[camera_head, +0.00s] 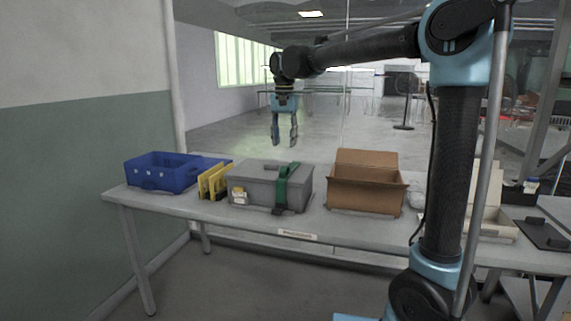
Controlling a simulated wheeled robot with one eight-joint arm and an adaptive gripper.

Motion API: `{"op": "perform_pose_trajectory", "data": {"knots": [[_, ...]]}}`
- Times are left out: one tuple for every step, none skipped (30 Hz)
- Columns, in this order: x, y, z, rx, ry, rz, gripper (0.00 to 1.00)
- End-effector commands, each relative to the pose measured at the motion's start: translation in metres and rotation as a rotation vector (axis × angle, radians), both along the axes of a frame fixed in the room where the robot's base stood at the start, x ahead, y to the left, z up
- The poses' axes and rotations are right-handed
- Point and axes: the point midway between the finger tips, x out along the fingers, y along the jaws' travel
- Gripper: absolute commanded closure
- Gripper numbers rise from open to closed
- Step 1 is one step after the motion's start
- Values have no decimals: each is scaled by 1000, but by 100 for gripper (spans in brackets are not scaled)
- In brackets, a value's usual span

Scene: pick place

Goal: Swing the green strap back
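The green strap (281,187) lies over the right part of a grey lidded box (252,188) on the table. It runs across the lid's top and hangs down the front side to the box's foot. My gripper (285,143) hangs in the air above the grey box, pointing down. Its two fingers are apart with nothing between them. It is clear of the strap and the box.
On the table (310,223), a blue crate (163,179) and yellow pieces (212,180) stand left of the grey box. An open cardboard box (365,193) stands to its right. A white tray (490,226) and a dark flat panel (543,234) lie farther right.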

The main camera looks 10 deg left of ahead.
Motion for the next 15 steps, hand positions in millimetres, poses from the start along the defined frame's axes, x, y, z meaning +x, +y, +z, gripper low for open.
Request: {"op": "perform_pose_trajectory", "data": {"knots": [[0,0,-10,0,0,0,60],[0,0,-15,0,0,0,60],[0,0,-22,0,0,0,60],[0,0,-27,0,0,0,60],[0,0,-32,0,0,0,60],[0,0,-39,0,0,0,60],[0,0,-44,0,0,0,60],[0,0,-49,0,0,0,60],[0,0,-55,0,0,0,60],[0,-1,-60,0,0,-1,60],[0,-1,-64,0,0,-1,60],[0,0,-69,0,0,-1,60],[1,0,-72,0,0,-1,60],[1,0,-75,0,0,-1,60],[1,-1,-79,0,0,-1,60]]}}
